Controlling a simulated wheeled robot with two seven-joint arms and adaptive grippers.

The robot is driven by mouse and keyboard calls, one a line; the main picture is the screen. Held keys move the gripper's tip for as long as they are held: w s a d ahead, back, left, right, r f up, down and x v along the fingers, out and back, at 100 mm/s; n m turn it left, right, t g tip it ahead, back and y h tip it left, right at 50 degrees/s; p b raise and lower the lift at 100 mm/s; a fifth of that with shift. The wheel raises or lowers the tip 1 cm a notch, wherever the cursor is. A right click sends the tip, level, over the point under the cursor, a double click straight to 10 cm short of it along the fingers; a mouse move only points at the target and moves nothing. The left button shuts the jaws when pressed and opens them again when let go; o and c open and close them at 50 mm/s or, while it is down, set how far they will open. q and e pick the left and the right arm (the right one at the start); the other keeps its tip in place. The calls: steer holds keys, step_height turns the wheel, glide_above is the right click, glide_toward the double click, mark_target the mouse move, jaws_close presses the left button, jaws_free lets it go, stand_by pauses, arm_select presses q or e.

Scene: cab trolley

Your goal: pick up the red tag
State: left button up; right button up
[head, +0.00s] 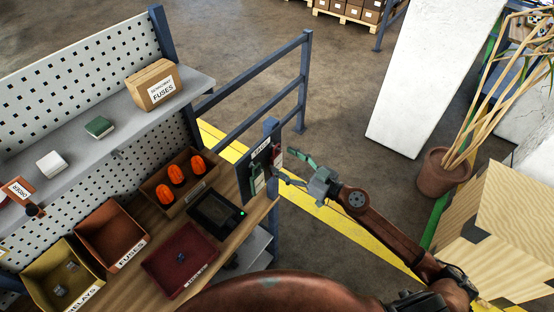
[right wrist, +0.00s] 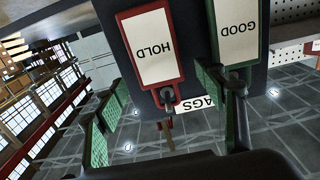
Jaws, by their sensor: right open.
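The red tag (right wrist: 178,72) with a white HOLD label hangs from a hook on a dark board (right wrist: 200,50), upside down in the right wrist view. In the head view only a bit of its red (head: 277,157) shows. A green tag (right wrist: 258,55) labelled GOOD hangs beside it; it also shows in the head view (head: 259,183). My right gripper (right wrist: 162,88) is open and empty, facing the board. One finger appears left of the red tag, the other overlaps the gap between the tags. Contact cannot be told. My right gripper (head: 282,162) shows in the head view too. My left gripper is out of view.
The board stands at the workbench's (head: 262,208) right end, beside a blue rail (head: 262,118). A dark device (head: 215,210), a bin of orange items (head: 160,190) and a red bin (head: 180,262) sit nearby. Floor right of the board is open.

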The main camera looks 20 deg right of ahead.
steer(key=shift+x, duration=1.1)
steer(key=shift+c, duration=0.8)
steer(key=c, duration=1.1)
steer(key=shift+r+p, duration=0.45)
steer(key=shift+r, duration=0.4)
steer(key=shift+b+v, duration=2.55)
steer(key=shift+v, duration=6.55)
